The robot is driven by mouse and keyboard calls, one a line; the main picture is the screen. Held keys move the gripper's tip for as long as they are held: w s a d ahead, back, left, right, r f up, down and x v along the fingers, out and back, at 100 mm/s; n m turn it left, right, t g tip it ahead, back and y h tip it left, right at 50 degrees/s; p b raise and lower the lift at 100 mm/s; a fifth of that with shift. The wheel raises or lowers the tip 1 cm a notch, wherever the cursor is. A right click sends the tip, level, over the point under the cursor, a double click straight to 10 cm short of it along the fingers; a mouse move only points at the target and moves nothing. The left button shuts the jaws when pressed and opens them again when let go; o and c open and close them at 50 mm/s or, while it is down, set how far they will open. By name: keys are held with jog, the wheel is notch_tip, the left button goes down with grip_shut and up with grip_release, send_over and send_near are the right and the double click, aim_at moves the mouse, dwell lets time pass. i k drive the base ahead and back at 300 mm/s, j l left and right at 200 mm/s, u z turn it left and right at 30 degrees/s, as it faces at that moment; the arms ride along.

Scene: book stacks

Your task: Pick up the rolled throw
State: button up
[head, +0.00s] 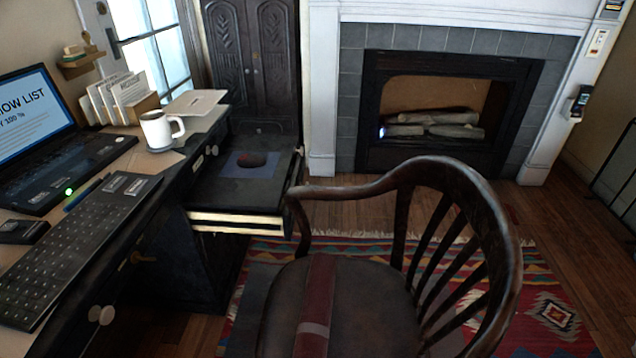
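A long dark red shape with a paler band across it, which looks like the rolled throw (317,290), lies on the seat of the wooden armchair (375,300). It runs from the back of the seat toward the bottom edge of the head view, where it is cut off. The chair's curved arm and slatted back stand to its right. My gripper is not in view.
A desk at the left holds a laptop (40,130), a keyboard (75,250), a white mug (160,130) and papers. A small dark red item (251,160) lies on a pulled-out board (225,192). A fireplace (440,115) stands behind; a patterned rug (545,310) lies below.

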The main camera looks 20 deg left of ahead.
aim_at(313, 327)
jog(key=u, duration=0.8)
jog(key=j, duration=0.45)
jog(key=k+j+u, duration=0.1)
jog(key=j, duration=0.35)
